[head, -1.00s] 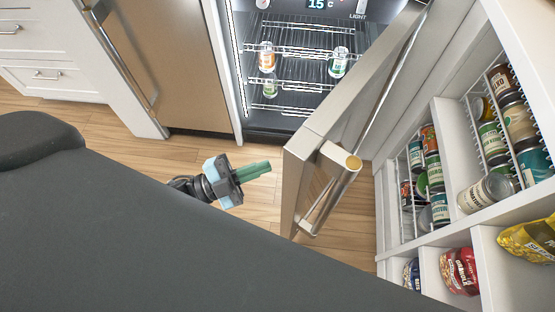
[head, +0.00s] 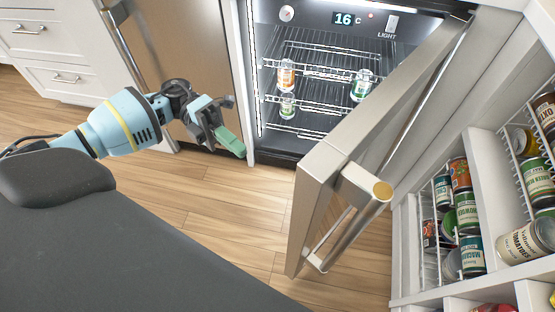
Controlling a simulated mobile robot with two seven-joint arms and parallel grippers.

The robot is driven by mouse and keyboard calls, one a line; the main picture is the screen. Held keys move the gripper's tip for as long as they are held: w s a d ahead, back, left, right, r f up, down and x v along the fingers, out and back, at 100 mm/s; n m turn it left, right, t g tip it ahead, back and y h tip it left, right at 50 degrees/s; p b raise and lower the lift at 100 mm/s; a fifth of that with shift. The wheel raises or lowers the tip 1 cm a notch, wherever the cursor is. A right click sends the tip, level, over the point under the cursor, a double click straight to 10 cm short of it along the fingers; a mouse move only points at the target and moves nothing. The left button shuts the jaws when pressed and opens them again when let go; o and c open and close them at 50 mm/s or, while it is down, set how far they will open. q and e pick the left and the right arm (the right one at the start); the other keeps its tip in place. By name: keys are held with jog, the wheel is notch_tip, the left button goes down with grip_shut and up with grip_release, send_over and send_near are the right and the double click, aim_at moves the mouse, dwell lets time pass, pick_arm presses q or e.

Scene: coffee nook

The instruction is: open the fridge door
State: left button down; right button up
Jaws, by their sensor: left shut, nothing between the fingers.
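The fridge door (head: 325,168) stands wide open, swung out toward the right. Its bar handle (head: 365,187) is on the side facing the pantry shelves. The lit fridge interior (head: 315,60) shows, with wire racks and a display reading 16 C. My left gripper (head: 236,146) is shut and empty, with green fingers, in front of the fridge's left side. It is apart from the door and handle, to their left. My right gripper is not in view.
Pantry shelves with several cans (head: 466,215) stand close at the right, beside the open door. A closed tan cabinet door (head: 180,50) is left of the fridge. White drawers (head: 50,45) are at the far left. The wooden floor (head: 215,195) is clear.

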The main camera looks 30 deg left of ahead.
pick_arm(q)
jog(key=p+x, duration=0.1)
jog(key=x, duration=1.3)
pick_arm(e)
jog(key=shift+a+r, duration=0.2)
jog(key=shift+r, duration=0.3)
pick_arm(q)
jog(key=shift+a, duration=0.1)
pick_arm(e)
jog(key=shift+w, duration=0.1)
pick_arm(q)
jog(key=shift+r, duration=0.1)
